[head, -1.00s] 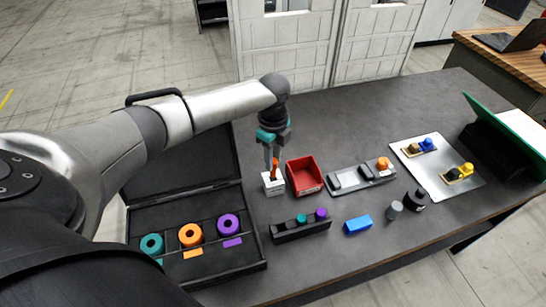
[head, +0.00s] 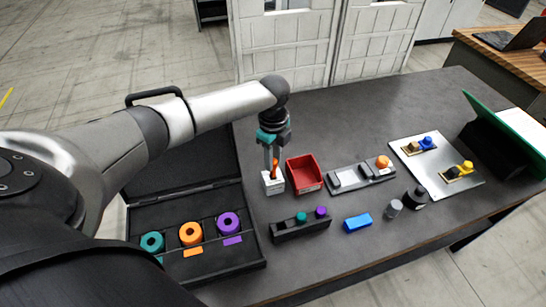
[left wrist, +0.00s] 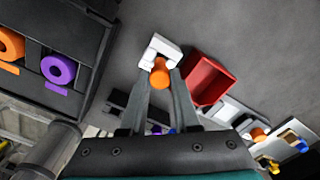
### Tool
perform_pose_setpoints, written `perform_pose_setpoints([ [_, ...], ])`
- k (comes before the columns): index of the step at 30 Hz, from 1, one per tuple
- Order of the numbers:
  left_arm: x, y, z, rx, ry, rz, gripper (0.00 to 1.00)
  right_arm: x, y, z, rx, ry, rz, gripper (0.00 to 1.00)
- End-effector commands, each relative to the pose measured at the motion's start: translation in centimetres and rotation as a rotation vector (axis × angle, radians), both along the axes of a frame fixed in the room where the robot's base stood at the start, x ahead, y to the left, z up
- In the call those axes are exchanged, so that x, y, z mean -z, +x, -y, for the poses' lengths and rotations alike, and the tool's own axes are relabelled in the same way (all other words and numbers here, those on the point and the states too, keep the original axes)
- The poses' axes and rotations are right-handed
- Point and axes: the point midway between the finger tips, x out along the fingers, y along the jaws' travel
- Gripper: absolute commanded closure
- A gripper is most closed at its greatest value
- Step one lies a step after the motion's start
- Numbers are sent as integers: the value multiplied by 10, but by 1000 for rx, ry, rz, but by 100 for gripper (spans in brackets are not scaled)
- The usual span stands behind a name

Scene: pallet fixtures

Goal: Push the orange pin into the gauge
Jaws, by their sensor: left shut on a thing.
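My left gripper (head: 272,168) points down with its fingers shut on the orange pin (head: 275,170). The pin stands about upright at the top of a small white block (head: 268,187). In the left wrist view the orange pin (left wrist: 159,75) is between the fingertips, with the white block (left wrist: 161,48) just beyond it. How deep the pin sits in the block is hidden. An orange ring (head: 190,235) lies in the black case, between a teal ring (head: 152,243) and a purple ring (head: 228,223). My right gripper is not in view.
A red bin (head: 304,175) stands close to the right of the white block. A black rack (head: 290,234) with teal and purple pieces is in front. A grey fixture (head: 350,180), a blue block (head: 357,223) and a metal plate (head: 440,180) lie further right. The back of the table is clear.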

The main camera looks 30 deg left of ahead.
Motion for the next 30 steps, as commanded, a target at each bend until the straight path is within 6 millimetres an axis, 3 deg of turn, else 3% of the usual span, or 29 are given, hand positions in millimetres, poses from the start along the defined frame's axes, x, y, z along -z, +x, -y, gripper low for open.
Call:
perform_pose_setpoints([
  [30, 18, 0, 0, 0, 0, 1, 100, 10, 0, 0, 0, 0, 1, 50],
])
